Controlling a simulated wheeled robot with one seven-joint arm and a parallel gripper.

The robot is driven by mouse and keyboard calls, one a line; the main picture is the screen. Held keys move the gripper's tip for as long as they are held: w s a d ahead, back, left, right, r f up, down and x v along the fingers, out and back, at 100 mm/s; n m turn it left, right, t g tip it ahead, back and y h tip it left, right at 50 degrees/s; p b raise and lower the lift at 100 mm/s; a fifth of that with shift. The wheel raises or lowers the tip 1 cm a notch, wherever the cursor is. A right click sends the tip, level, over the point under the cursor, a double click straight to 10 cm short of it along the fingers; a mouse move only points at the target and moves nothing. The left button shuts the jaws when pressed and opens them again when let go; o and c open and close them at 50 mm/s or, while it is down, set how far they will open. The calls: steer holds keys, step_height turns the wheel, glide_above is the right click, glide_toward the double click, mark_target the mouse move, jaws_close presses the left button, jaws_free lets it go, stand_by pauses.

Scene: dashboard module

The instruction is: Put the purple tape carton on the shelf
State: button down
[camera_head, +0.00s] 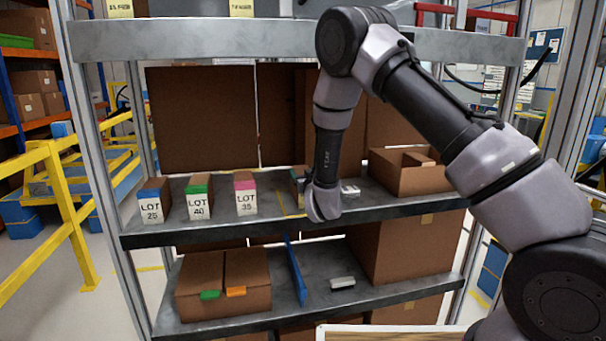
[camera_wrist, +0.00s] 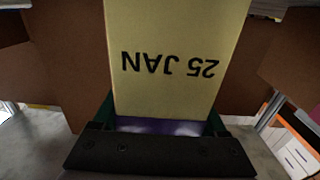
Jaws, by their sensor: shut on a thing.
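The purple tape carton shows in the wrist view as a yellow label (camera_wrist: 170,65) reading 25 JAN upside down, with a purple strip (camera_wrist: 160,127) near my gripper. My gripper (camera_wrist: 162,118) is shut on this carton, with a dark green finger at each side. In the head view my gripper (camera_head: 303,186) is at the middle shelf (camera_head: 270,222), right of the row of lot cartons. My wrist hides most of the held carton there. I cannot tell whether the carton touches the shelf.
Blue-taped LOT 25 (camera_head: 151,202), green-taped LOT 40 (camera_head: 199,198) and pink-taped LOT 35 (camera_head: 244,195) cartons stand left on the middle shelf. An open brown box (camera_head: 403,178) stands right. The lower shelf holds brown boxes (camera_head: 222,285) and a blue divider (camera_head: 296,270).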

steer(key=shift+f, duration=0.15)
jaws_free()
